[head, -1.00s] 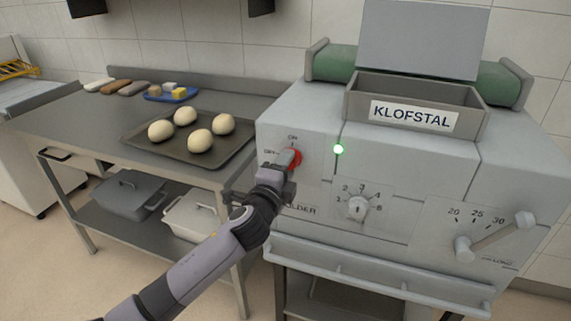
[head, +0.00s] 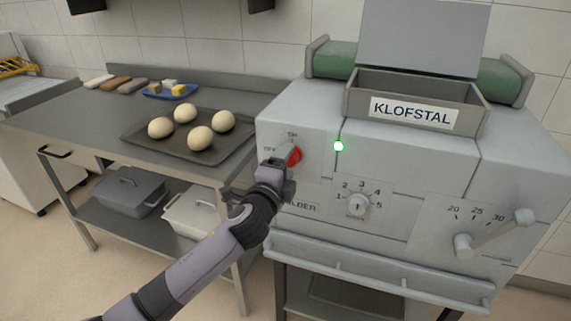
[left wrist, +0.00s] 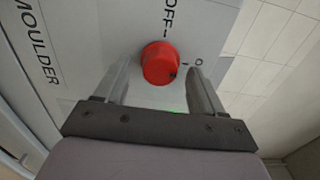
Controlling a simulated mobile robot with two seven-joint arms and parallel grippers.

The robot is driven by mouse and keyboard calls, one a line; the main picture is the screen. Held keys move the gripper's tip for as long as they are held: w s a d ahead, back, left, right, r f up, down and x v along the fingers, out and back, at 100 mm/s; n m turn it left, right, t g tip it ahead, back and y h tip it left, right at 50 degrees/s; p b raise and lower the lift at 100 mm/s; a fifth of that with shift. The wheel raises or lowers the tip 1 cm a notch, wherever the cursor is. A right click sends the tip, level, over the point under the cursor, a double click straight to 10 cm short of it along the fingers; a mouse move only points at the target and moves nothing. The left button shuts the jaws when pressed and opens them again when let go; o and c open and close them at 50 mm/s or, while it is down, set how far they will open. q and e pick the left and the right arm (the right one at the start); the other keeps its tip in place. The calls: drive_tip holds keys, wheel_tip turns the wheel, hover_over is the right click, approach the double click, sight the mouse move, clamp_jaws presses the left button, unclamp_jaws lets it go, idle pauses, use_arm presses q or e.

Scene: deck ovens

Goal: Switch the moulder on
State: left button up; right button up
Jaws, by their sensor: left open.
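The moulder (head: 305,115) is the grey machine with a KLOFSTAL label. Its red rotary knob (head: 294,156) sits on the front panel at upper left, between OFF and ON marks. A green lamp (head: 338,146) glows to the right of the knob. My left gripper (head: 283,157) is at the knob, partly covering it. In the left wrist view the red knob (left wrist: 161,63) lies just beyond and between the open fingers (left wrist: 160,80), with gaps on both sides. A small dark mark on the knob's rim faces the ON side, its lettering partly hidden by a finger. My right gripper is not in view.
A numbered dial (head: 357,205) and a lever (head: 497,233) are on the same panel. A steel table (head: 75,125) at left bears a dark tray (head: 205,150) with several dough balls. A rail runs along the moulder's lower front.

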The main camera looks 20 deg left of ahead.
use_arm(q)
drive_tip(key=s, duration=0.6)
drive_tip(key=shift+s+a, duration=0.15)
drive_tip(key=shift+s, duration=0.2)
drive_tip(key=s+a+f+n+g+h, duration=0.1)
drive_tip(key=s+f+n+g, duration=0.6)
drive_tip(key=s+f+n, duration=0.9)
drive_tip(key=s+f, duration=0.9)
drive_tip(key=f, duration=0.1)
drive_tip(key=shift+s+a+f+g+h, duration=0.2)
drive_tip(key=shift+s+a+g+h, duration=0.05)
drive_tip(key=shift+a+g+h, duration=0.05)
